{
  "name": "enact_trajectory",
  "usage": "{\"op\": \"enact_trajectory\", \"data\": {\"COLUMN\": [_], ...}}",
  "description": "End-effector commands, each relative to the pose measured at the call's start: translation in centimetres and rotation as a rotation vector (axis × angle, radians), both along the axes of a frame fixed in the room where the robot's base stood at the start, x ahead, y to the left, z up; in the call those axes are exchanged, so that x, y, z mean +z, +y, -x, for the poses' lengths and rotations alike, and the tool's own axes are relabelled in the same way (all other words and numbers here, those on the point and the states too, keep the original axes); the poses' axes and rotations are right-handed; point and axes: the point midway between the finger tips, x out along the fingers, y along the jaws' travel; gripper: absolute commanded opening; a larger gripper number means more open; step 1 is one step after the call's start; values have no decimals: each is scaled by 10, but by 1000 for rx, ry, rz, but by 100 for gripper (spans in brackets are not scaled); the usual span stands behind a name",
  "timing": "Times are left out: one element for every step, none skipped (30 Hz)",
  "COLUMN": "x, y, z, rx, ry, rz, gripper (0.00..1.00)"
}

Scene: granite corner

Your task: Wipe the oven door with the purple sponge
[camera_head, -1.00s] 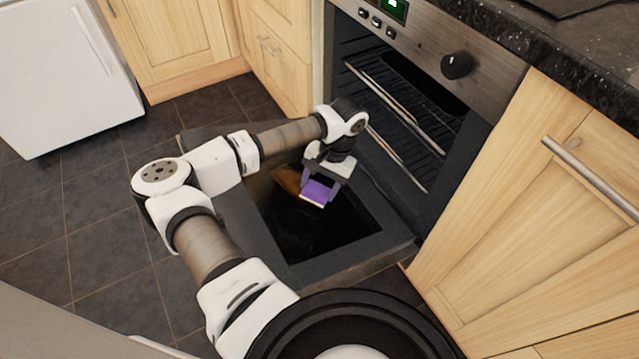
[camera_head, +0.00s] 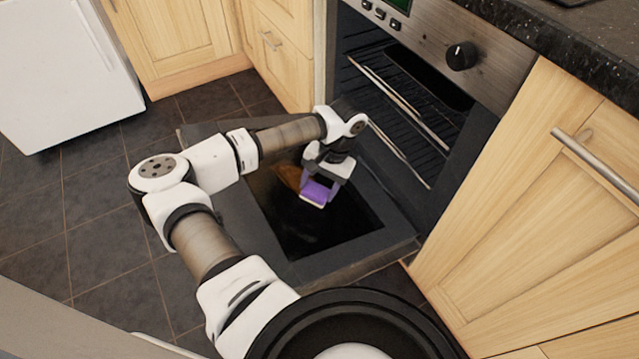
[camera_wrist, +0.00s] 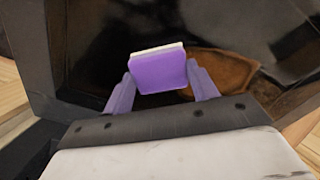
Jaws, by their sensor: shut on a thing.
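The purple sponge (camera_head: 317,192) has a pale layer along one edge. My gripper (camera_head: 320,186) is shut on it, over the glass of the lowered oven door. In the wrist view the sponge (camera_wrist: 159,73) sits between the two purple fingers of my gripper (camera_wrist: 160,84). The oven door (camera_head: 390,243) lies open, roughly level, in front of the oven, with a dark glass panel in a grey frame. An orange-brown patch (camera_wrist: 225,75) shows on the glass beside the sponge. I cannot tell whether the sponge touches the glass.
The open oven (camera_head: 400,110) with wire racks is behind the door, its control panel (camera_head: 480,50) above. Wooden cupboards (camera_head: 530,190) stand on the right and at the back left. A white appliance (camera_head: 60,75) is at the far left. The tiled floor (camera_head: 100,215) on the left is clear.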

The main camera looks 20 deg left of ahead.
Motion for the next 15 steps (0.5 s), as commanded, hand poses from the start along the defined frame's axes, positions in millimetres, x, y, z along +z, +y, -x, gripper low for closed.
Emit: {"op": "enact_trajectory", "data": {"x": [-2,-2,-1,-1,-1,-2,-2,-2,-2,-2,-2,-2,-1,-1,-1], "y": [0,1,1,1,1,3,4,6,9,11,13,15,17,19,21], "z": [0,1,0,0,-1,-2,-3,-5,-8,-10,-12,-15,-17,-18,-21], "rx": [0,0,0,0,0,0,0,0,1,2,1,1,1,2,1], "ry": [0,0,0,0,0,0,1,0,0,0,0,-1,-1,-1,-1], "rz": [0,0,0,0,-1,-1,-2,-3,-4,-5,-3,-2,-2,-3,-3], "gripper": [40,40,40,40,40,40,40,40,40,40,40,40,40,40,40]}}
